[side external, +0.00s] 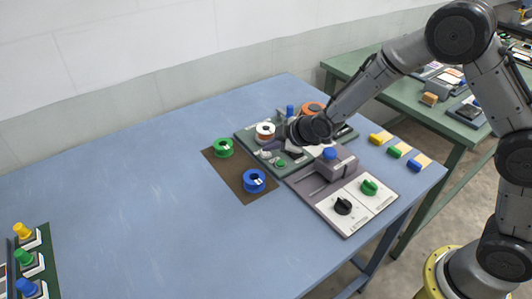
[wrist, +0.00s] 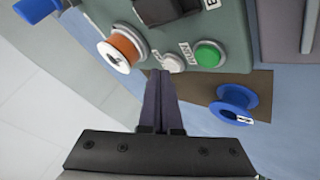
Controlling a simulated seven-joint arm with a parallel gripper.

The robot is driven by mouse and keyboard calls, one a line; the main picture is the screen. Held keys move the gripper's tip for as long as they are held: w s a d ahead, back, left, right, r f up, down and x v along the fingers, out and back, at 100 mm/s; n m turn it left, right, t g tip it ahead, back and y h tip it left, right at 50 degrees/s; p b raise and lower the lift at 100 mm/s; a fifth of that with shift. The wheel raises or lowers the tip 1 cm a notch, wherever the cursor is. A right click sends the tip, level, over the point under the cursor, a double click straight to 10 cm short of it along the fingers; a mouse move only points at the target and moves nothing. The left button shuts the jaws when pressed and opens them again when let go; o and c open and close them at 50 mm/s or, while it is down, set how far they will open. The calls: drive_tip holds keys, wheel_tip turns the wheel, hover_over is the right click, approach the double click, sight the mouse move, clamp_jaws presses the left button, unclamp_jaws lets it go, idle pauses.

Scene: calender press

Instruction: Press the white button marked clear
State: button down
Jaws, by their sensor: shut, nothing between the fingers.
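The white button (wrist: 174,63) sits on a grey-green panel in the wrist view, between the orange spool and a green button (wrist: 209,53). Small labels stand beside the buttons, too small to read surely. My gripper (wrist: 160,73) is shut and empty, its fingertips just beside the white button's lower left edge in the picture. I cannot tell whether they touch it. In the side view my gripper (side external: 274,145) is low over the panel, near the white button (side external: 265,154) and green button (side external: 281,163).
An orange spool with a white top (wrist: 121,48) stands close by my fingers. A blue spool (side external: 254,181) and a green spool (side external: 223,147) stand on a brown mat (side external: 231,175). A grey panel with knobs (side external: 343,206) is to the right.

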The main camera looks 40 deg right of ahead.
sight(270, 158)
drive_tip(key=shift+r, duration=0.3)
wheel_tip(270, 158, up, 5)
drive_tip(key=shift+r, duration=0.1)
idle(0.6)
idle(0.4)
